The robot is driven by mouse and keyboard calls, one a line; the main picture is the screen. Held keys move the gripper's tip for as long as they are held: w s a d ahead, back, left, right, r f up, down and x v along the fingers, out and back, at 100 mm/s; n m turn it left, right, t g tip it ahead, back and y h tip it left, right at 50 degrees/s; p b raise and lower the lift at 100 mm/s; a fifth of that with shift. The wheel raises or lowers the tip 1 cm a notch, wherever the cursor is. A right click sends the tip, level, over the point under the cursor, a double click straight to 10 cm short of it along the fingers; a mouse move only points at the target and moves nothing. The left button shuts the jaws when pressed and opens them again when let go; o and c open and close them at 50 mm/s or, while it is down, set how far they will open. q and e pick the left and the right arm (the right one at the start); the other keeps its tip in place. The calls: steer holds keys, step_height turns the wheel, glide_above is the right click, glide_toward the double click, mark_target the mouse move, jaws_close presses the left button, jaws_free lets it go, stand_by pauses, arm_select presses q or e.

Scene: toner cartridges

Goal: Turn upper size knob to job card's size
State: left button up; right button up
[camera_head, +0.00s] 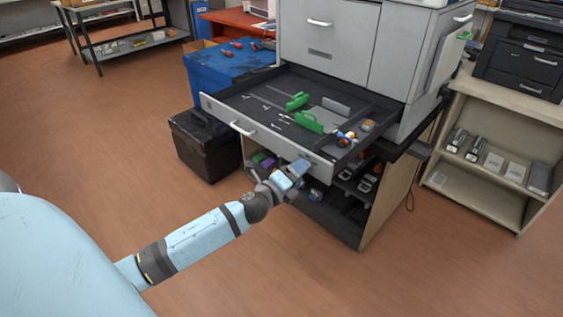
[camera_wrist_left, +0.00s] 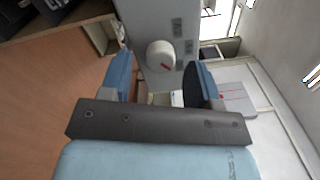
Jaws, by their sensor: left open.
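A round white knob (camera_wrist_left: 160,53) with a short red slanted mark sits on a grey plate (camera_wrist_left: 140,20) in the left wrist view. Only one knob shows, and I cannot tell whether it is the upper one. My left gripper (camera_wrist_left: 163,85) is open, with its blue fingers apart on either side of the knob's line and no visible contact. I cannot make out the knob or a readable job card there. My right gripper is not in view.
The open drawer holds green dividers (camera_head: 308,122) and small tools. Below it is an open cabinet (camera_head: 372,205) with dark items. A black case (camera_head: 203,145) stands left of it, and a pale shelf (camera_head: 505,120) stands at the right. The wooden floor in front is clear.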

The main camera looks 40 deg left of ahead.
arm_select(q)
steer(key=s+a, duration=0.1)
steer(key=s, duration=1.2)
steer(key=shift+f, duration=0.15)
steer(key=s+d+f+n+g+h, duration=0.1)
steer(key=s+d+f+n+g, duration=0.2)
steer(key=s+d+f+n, duration=0.5)
steer(key=s+d+f+n+g+h, duration=0.15)
steer(key=s+d+n+g, duration=0.25)
steer(key=d+n, duration=0.8)
step_height(320, 180, up, 16)
steer(key=s+a+p, duration=0.1)
steer(key=a+p, duration=0.1)
steer(key=p, duration=2.4)
steer(key=shift+y, duration=0.45)
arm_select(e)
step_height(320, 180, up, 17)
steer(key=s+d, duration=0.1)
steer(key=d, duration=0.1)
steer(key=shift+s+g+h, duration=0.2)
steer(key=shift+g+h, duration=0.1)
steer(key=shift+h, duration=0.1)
